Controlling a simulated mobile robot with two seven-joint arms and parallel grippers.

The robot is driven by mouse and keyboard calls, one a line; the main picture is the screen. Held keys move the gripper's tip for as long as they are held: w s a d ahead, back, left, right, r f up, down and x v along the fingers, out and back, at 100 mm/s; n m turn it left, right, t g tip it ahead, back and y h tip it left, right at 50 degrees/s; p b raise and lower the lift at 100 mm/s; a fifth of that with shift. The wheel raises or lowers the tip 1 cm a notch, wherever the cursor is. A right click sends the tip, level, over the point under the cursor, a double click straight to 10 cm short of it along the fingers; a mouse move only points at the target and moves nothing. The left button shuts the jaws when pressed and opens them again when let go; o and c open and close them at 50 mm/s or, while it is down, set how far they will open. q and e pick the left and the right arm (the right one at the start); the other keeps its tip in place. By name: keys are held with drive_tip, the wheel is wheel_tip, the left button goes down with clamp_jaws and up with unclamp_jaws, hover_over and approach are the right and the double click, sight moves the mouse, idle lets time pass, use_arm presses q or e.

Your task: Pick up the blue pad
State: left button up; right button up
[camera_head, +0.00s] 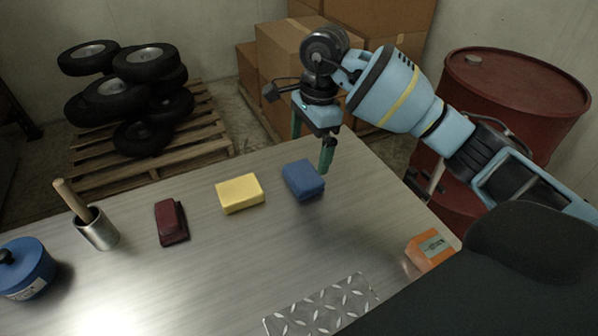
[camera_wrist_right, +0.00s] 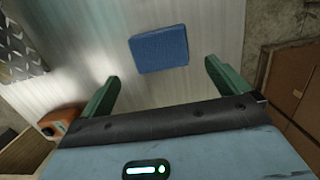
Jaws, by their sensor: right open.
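The blue pad (camera_head: 303,180) lies flat on the metal table (camera_head: 200,276), right of the yellow pad, near the table's far edge. My right gripper (camera_head: 327,150) hangs above the far edge, just beyond the blue pad and a little to its right, with green fingers. In the right wrist view the blue pad (camera_wrist_right: 159,49) lies ahead of the fingertips, between their lines. The right gripper (camera_wrist_right: 160,75) is open there, with nothing between its fingers. My left gripper is not in view.
A yellow pad (camera_head: 240,193), a dark red block (camera_head: 171,222), a metal cup (camera_head: 97,229) with a wooden handle and a blue canister (camera_head: 24,270) stand left. An orange box (camera_head: 430,250) and a tread plate (camera_head: 322,308) lie nearer. A red drum (camera_head: 510,110) stands right.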

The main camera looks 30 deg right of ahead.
sight(303, 173)
drive_tip(key=shift+s+f, duration=0.1)
drive_tip(key=shift+f, duration=0.3)
drive_tip(key=shift+a+f, duration=0.15)
drive_tip(key=shift+f, duration=0.7)
drive_tip(key=shift+a+f, duration=0.15)
drive_tip(key=shift+f, duration=0.35)
drive_tip(key=f, duration=0.4)
drive_tip(key=shift+w+a+f+p, duration=0.1)
drive_tip(key=shift+w+a+p, duration=0.1)
drive_tip(key=shift+a+p, duration=0.1)
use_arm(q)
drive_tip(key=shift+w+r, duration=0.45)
